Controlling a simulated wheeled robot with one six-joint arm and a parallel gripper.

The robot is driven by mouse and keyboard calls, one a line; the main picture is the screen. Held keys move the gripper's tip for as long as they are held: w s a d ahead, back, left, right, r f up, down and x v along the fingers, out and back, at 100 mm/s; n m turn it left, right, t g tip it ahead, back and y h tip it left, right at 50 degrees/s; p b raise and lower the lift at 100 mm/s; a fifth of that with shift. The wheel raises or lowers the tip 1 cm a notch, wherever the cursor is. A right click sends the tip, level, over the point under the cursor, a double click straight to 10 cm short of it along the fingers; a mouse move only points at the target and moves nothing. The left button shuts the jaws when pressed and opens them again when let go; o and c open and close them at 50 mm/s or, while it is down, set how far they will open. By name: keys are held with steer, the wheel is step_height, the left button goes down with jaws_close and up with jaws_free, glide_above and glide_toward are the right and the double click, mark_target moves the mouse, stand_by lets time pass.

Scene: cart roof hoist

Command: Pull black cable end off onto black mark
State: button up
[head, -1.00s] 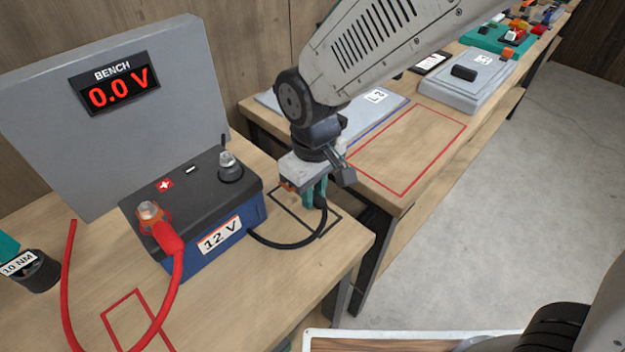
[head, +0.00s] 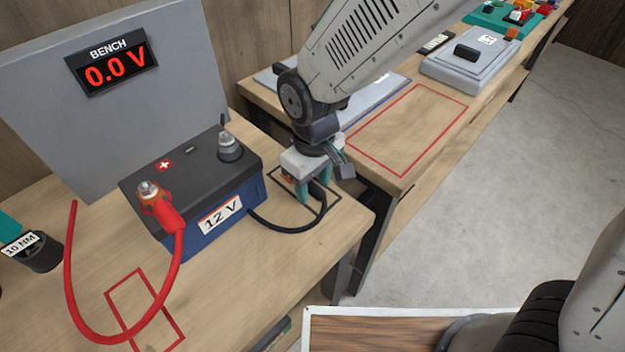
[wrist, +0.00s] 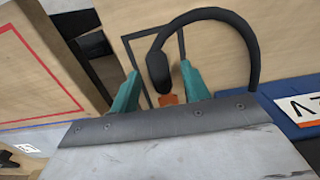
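The black cable end (wrist: 158,72) lies on the bench inside the black mark (wrist: 126,44), a black rectangle outline. It also shows in the head view (head: 319,191), with the mark (head: 337,198) around it. My gripper (head: 315,195) is low over the mark, fingers apart on either side of the cable end. In the wrist view, gaps show between the cable end and both teal fingers (wrist: 160,68). An orange piece (wrist: 168,99) shows between the fingers, partly hidden by my gripper. The minus post (head: 229,148) of the 12 V battery (head: 190,165) is bare.
The red cable end (head: 160,208) sits on the plus post. A red outline (head: 128,290) is on the bench in front. The bench display (head: 112,70) reads 0.0 V. The second bench (head: 410,130) stands beyond a gap at right.

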step_height(320, 180, up, 8)
steer(key=shift+f, duration=0.1)
steer(key=s+d+r+m, duration=0.3)
steer(key=s+d, duration=0.1)
steer(key=d, duration=0.5)
steer(key=s+d+r+m+t, duration=0.1)
steer(key=s+d+r+m, duration=0.2)
steer(key=d, duration=0.6)
steer(key=s+d+r+m, duration=0.3)
steer(key=s+d+r, duration=0.1)
steer(key=d, duration=0.6)
steer(key=shift+s+r+m, duration=0.3)
steer(key=shift+s, duration=0.6)
